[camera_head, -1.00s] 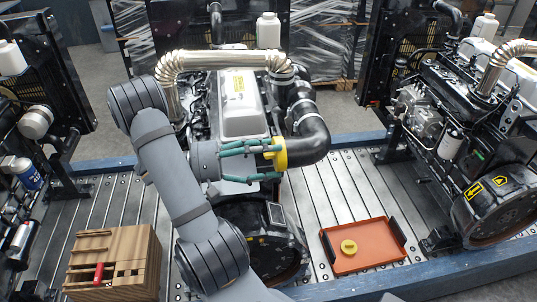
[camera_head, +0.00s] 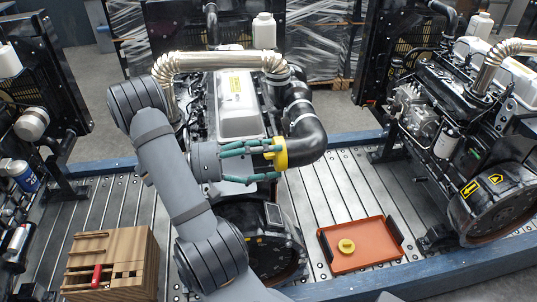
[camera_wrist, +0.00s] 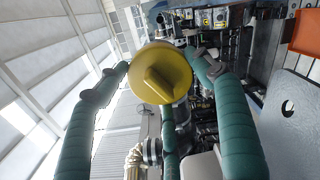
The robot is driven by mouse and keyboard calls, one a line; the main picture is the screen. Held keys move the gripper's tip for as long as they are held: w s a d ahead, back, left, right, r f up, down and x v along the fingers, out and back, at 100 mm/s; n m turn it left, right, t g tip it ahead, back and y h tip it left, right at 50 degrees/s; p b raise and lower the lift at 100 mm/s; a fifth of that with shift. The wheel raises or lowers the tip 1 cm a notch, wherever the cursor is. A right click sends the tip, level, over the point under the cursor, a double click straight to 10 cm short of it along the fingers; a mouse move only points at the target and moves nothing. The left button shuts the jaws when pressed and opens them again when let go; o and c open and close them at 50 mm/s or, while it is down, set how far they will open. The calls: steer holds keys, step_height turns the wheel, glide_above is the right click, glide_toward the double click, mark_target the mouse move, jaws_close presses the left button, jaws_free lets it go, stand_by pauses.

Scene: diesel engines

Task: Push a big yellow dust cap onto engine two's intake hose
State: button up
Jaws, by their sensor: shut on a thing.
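My gripper (camera_head: 276,158) has its green fingers closed around a big yellow dust cap (camera_head: 279,152). The cap is against the open end of the black intake hose elbow (camera_head: 308,140) on the middle engine. I cannot tell whether it is seated over the rim or only touching. In the wrist view the cap (camera_wrist: 161,73) sits between the fingers with its raised grip bar facing me. The hose end behind it is hidden there.
A smaller yellow cap (camera_head: 346,246) lies in an orange tray (camera_head: 375,257) on the deck at right. A wooden block holder (camera_head: 125,262) with a red item stands at lower left. A silver pipe (camera_head: 215,61) arches over the engine. Other engines stand at both sides.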

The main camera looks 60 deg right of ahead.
steer(key=shift+s, duration=0.1)
steer(key=shift+c, duration=0.4)
steer(key=o, duration=1.1)
steer(key=shift+c, duration=0.5)
steer(key=p+v, duration=0.2)
steer(key=v, duration=0.5)
steer(key=shift+p, duration=0.4)
steer(key=shift+d, duration=0.1)
steer(key=b+x, duration=0.2)
steer(key=x, duration=0.5)
steer(key=shift+b, duration=0.4)
